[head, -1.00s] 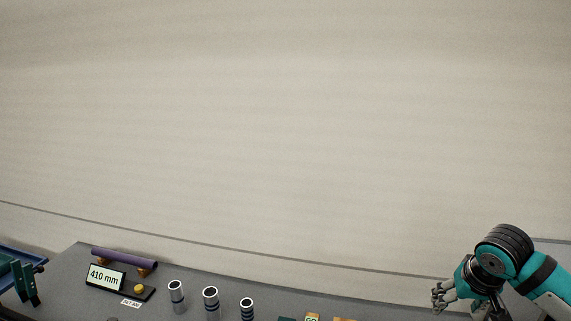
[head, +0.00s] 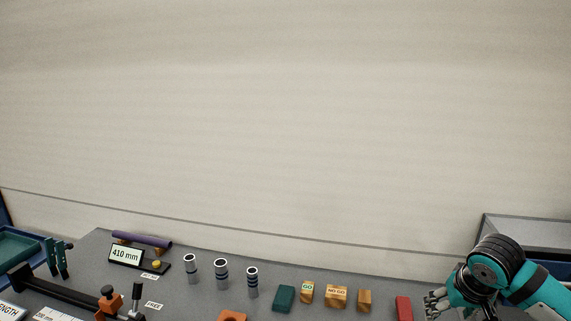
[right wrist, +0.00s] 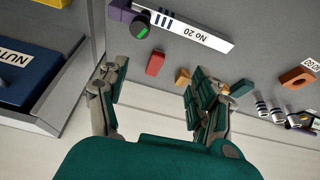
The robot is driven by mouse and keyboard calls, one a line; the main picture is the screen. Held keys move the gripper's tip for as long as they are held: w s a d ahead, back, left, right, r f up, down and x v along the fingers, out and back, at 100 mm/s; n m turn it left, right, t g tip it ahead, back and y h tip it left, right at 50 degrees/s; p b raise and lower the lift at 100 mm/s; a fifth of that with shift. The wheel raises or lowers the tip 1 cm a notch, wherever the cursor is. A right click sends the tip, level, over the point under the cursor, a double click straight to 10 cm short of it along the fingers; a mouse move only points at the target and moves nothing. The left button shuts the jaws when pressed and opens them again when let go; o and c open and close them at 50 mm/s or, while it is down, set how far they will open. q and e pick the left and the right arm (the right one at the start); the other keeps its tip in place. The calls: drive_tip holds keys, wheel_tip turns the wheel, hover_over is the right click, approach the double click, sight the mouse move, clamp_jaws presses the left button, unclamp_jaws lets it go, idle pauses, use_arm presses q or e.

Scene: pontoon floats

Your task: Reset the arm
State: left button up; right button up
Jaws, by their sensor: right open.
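My right arm shows at the lower right of the head view, with its right gripper (head: 437,303) above the right end of the grey bench. In the right wrist view the fingers of this gripper (right wrist: 158,90) are spread well apart with nothing between them. A red block (right wrist: 155,63) and a small wooden block (right wrist: 183,77) lie on the bench beyond the fingers. My left gripper is not in the head view.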

drive_tip(key=s+a+f+n+y, duration=0.1)
drive_tip(key=s+a+f+n, duration=0.1)
drive_tip(key=s+a+f, duration=0.5)
drive_tip(key=s+a+f+n+y, duration=0.2)
drive_tip(key=s+a+f+n, duration=0.15)
drive_tip(key=a+f, duration=0.5)
drive_tip(key=s+d+f+m+g+h, duration=0.1)
drive_tip(key=s+f+m+h, duration=0.15)
drive_tip(key=s, duration=1.45)
wheel_tip(320, 180, down, 32)
drive_tip(key=s+n+g+b, duration=0.1)
drive_tip(key=b, duration=0.5)
use_arm(q)
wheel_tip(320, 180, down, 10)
drive_tip(key=b, duration=0.4)
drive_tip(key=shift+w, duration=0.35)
use_arm(e)
drive_tip(key=s+d+f+g, duration=0.1)
drive_tip(key=s+d+f, duration=0.2)
drive_tip(key=s+f, duration=1.4)
wheel_tip(320, 180, down, 4)
drive_tip(key=shift+d+r+g, duration=0.15)
drive_tip(key=shift+d+g, duration=0.05)
drive_tip(key=shift+g, duration=0.1)
